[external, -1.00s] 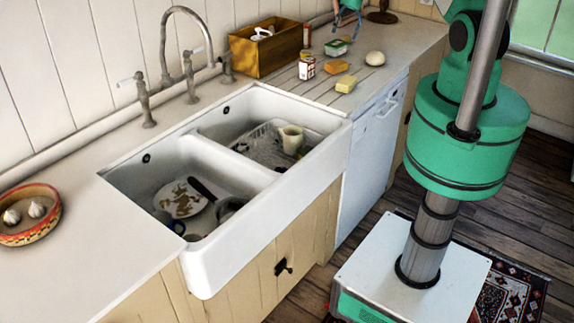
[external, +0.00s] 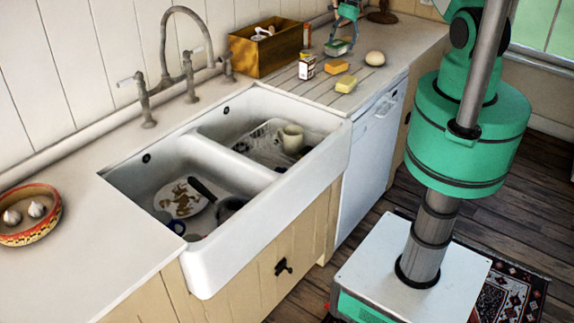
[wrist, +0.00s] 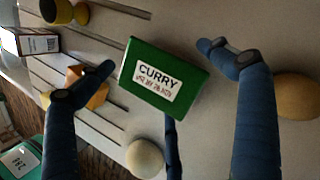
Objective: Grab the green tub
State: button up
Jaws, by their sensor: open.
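The green tub (external: 338,47) sits on the counter right of the sink, behind the orange block. In the wrist view the tub (wrist: 165,72) shows its green side and a white label reading "CURRY". My gripper (external: 345,30) is just above the tub, pointing down at it. In the wrist view its dark blue fingers (wrist: 160,75) are spread open, one left of the tub and others to its right and below. I cannot tell whether any finger touches the tub.
Near the tub are an orange block (external: 336,67), a yellow block (external: 346,84), a small white box (external: 306,67) and a pale round thing (external: 375,58). A wooden crate (external: 262,52) stands by the wall. The double sink (external: 262,222) holds dishes.

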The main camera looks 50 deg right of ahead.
jog(key=shift+a+f, duration=0.1)
jog(key=shift+f, duration=0.1)
dwell(0.4)
jog(key=shift+s, duration=0.1)
jog(key=c, duration=1.5)
